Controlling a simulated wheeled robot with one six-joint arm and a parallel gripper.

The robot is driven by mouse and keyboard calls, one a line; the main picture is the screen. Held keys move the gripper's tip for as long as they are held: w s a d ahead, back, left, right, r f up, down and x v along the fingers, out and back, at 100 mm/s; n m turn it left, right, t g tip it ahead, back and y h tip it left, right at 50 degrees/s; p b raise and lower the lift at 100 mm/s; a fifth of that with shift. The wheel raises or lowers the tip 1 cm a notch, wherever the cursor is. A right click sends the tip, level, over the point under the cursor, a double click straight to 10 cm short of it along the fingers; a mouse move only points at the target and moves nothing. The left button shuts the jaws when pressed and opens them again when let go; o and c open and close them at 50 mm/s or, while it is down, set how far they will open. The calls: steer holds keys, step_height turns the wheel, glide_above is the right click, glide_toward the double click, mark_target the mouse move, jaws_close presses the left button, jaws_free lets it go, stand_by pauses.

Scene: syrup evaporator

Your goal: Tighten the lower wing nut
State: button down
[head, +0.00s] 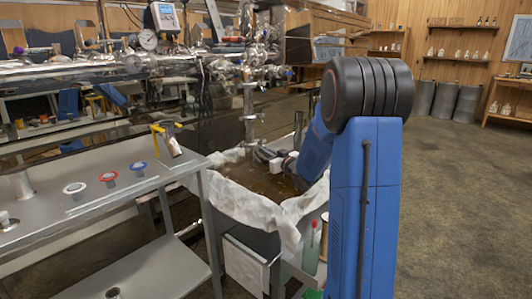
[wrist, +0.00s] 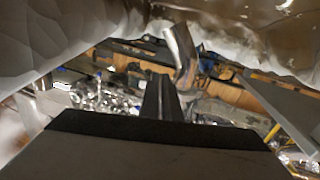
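I cannot make out the lower wing nut in either view. A vertical steel pipe (head: 250,112) hangs from the overhead pipework, its lower end above the cloth-lined tank. In the head view my gripper (head: 264,154) is beside this lower end, low over the tank; whether it touches the pipe is unclear. In the wrist view my gripper (wrist: 162,92) shows as a narrow dark shape, and its opening is not clear. A shiny metal tube (wrist: 181,48) is just beyond its tip. Whatever is between the fingers is hidden.
The tank with a white cloth liner (head: 240,207) holds brown liquid (head: 262,181) under my forearm. A steel bench (head: 105,205) with several round fittings stands left. A green bottle (head: 311,248) stands below the tank's right side. Open floor lies right.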

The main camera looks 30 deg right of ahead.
steer(key=shift+f, duration=0.1)
steer(key=c, duration=2)
jaws_free()
